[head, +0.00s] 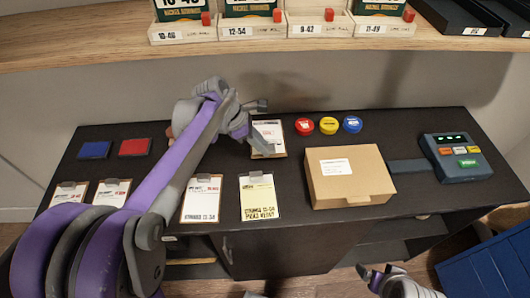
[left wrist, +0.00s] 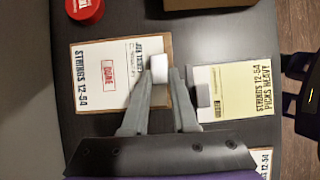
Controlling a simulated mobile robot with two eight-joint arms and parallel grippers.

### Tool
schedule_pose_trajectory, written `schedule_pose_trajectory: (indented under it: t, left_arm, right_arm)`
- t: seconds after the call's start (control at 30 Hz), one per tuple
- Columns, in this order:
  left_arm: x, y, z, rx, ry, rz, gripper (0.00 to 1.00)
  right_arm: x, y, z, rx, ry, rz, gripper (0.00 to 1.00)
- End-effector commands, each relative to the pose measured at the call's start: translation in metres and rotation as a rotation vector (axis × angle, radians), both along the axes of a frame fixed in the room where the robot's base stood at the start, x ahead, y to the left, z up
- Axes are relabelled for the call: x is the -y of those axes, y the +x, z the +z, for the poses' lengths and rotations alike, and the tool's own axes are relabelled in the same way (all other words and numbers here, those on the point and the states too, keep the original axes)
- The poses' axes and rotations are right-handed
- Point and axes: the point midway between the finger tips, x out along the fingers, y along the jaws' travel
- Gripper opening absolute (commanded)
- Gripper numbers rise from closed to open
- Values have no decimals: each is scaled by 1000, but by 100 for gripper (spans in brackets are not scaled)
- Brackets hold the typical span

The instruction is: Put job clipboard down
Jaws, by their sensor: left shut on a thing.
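The job clipboard (head: 267,140) has a white sheet on a brown board and is at the back middle of the dark bench. In the left wrist view the clipboard (left wrist: 100,78) shows a red "DONE" stamp and "STRINGS 12-54". My left gripper (head: 250,128) is shut on its clip end; the fingers (left wrist: 172,75) also show in the left wrist view. The board appears at or very near the bench top; I cannot tell whether it touches. My right gripper (head: 375,277) is partly in view at the bottom, away from the clipboard, its jaw state unclear.
A yellow-sheet clipboard (head: 257,198) and a white one (head: 202,200) lie in front. Red, yellow and blue tins (head: 328,125) stand behind right, near a cardboard box (head: 348,180). Blue and red pads (head: 135,147) lie left. A card terminal (head: 456,157) is far right.

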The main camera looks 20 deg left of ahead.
Motion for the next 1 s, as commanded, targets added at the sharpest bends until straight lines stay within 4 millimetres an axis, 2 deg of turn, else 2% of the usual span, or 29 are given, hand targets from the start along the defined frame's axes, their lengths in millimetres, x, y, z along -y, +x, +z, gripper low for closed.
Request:
schedule_pose_trajectory:
  t: [0.23, 0.67, 0.7, 0.8, 0.83, 1.0]
  left_arm:
    - [0, 0, -33, 0, 0, 0, 0]
    - [0, 0, -41, 0, 0, 0, 0]
    - [0, 0, -40, 0, 0, 0, 34]
    - [0, 0, -40, 0, 0, 0, 52]
    - [0, 0, -40, 0, 0, 0, 56]
    - [0, 0, -40, 0, 0, 0, 56]
  right_arm:
    - [0, 0, -3, -1, 0, 0, 90]
    - [0, -1, -6, -2, 0, 0, 90]
    - [0, -1, -5, -2, 0, 0, 90]
    - [0, -1, -5, -2, 0, 0, 90]
    - [0, -1, -5, -2, 0, 0, 90]
    - [0, -1, -5, -2, 0, 0, 90]
